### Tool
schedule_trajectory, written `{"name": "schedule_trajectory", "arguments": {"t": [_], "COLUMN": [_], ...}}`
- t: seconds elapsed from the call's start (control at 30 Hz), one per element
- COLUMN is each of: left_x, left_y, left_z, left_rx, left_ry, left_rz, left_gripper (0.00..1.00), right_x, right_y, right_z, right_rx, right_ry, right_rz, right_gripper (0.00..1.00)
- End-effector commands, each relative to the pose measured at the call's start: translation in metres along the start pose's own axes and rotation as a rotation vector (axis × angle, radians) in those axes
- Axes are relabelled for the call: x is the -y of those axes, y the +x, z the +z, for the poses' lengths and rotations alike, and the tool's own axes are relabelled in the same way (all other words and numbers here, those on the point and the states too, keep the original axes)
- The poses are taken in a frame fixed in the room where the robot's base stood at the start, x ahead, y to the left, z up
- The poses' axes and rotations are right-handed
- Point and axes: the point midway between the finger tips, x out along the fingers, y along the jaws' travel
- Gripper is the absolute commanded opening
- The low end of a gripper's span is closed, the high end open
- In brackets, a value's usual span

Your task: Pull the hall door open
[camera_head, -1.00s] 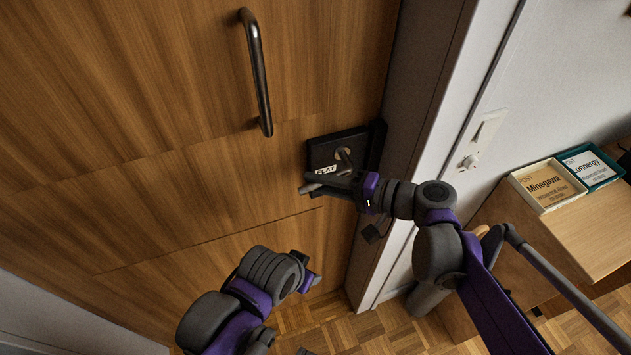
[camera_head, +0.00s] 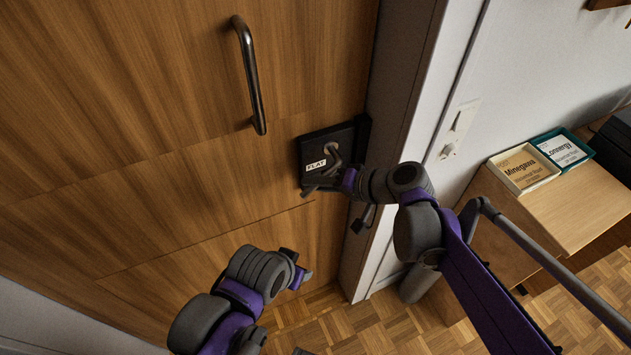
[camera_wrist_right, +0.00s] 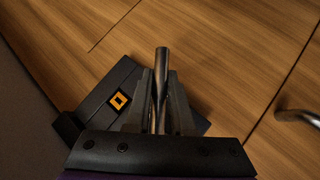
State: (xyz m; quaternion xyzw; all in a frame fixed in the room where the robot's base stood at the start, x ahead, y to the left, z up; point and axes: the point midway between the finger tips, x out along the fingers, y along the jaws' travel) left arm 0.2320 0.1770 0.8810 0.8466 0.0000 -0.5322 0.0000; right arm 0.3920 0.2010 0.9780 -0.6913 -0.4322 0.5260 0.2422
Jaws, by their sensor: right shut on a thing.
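The wooden hall door (camera_head: 190,130) fills the left and middle of the head view and looks closed against its frame. A black lock box (camera_head: 312,143) with a FLAT label (camera_head: 316,166) sits near its right edge. My right gripper (camera_head: 329,180) is at the box, just below the label. In the right wrist view, its fingers (camera_wrist_right: 161,100) are shut on a metal lever handle (camera_wrist_right: 162,62), whose tip sticks out beyond them. My left gripper (camera_head: 299,272) is low in front of the door, its jaws too unclear to read.
A long metal pull bar (camera_head: 252,80) is on the door, left of the box. The door frame (camera_head: 410,130) and a wall switch (camera_head: 449,149) are to the right. A wooden cabinet (camera_head: 585,212) with two labelled trays stands at the right. Parquet floor shows below.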

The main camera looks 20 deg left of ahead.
Motion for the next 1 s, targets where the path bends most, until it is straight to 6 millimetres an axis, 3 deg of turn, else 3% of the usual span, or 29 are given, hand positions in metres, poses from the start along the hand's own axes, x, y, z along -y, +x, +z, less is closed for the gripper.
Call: {"name": "schedule_trajectory", "arguments": {"t": [0.37,0.7,1.0], "left_x": [0.000,0.000,0.000], "left_y": [0.000,-0.002,-0.002], "left_z": [0.000,-0.002,-0.002], "left_rx": [0.000,-0.001,-0.001], "left_ry": [0.000,0.000,0.000], "left_rz": [0.000,0.000,0.000], "left_gripper": [0.56,0.56,0.56], "right_x": [-0.001,0.006,0.007], "right_y": [0.001,0.040,0.051], "right_z": [-0.003,-0.051,-0.062], "right_rx": [-0.004,-0.004,-0.003], "right_ry": [0.000,0.000,0.001], "right_rz": [0.001,0.001,0.002], "right_gripper": [0.00,0.00,0.00]}}
